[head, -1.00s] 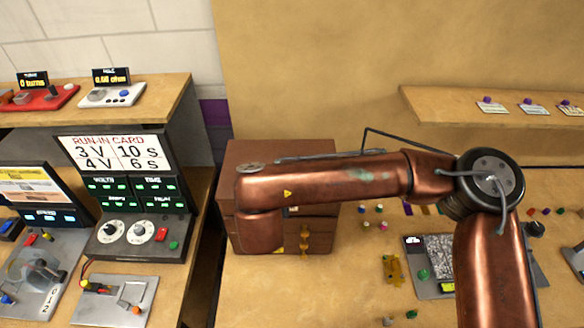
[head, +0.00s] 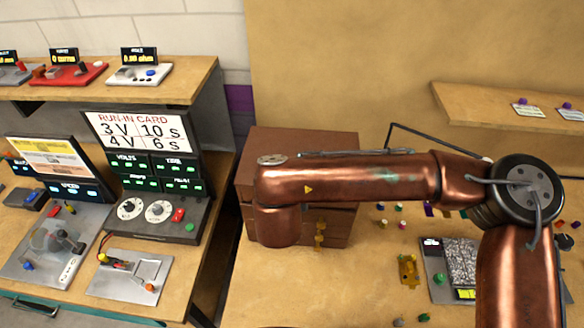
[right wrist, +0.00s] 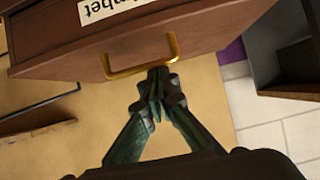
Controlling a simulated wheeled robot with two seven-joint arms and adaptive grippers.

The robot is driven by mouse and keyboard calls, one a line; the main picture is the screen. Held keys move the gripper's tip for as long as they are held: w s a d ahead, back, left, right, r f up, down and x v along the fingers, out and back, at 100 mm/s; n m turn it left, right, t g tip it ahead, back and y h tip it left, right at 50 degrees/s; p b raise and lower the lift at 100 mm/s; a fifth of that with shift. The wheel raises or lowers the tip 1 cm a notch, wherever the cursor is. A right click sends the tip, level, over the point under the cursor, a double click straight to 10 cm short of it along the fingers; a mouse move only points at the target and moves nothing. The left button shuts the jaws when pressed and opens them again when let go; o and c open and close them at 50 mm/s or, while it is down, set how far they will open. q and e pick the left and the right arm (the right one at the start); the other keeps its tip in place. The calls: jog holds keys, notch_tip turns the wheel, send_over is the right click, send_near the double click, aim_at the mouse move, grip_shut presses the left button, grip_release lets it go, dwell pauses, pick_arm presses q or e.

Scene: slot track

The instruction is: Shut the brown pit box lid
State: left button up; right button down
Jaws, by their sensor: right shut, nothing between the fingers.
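The brown pit box (head: 300,142) stands against the tan back wall in the head view. Its top looks flat; my right arm crosses its front and hides much of it, so I cannot tell whether the lid is fully down. Small brass handles (head: 320,235) show below the arm. In the right wrist view, a brown face of wood (right wrist: 215,25) carries a partly cut-off white label and a brass handle (right wrist: 140,62). My right gripper (right wrist: 160,82) is shut and empty, its tips close to that handle; contact is unclear. My left gripper is not in view.
A bench to the left holds the run-in card panel (head: 135,132) and a switch board (head: 135,275). A shelf (head: 190,85) is above it. Right of the box, the table has a yellow part (head: 408,271), a grey device (head: 436,272) and scattered pegs. The front table is mostly clear.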

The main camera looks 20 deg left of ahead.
notch_tip(320, 180, up, 4)
jog(key=shift+a+f+p, duration=0.1)
jog(key=shift+f+p, duration=0.05)
jog(key=shift+p, duration=0.7)
pick_arm(q)
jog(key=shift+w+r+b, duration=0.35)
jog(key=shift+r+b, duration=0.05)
jog(key=shift+b, duration=0.1)
pick_arm(e)
jog(key=s+d+f, duration=0.1)
jog(key=s+d, duration=0.1)
jog(key=s, duration=0.7)
jog(key=shift+f, duration=0.2)
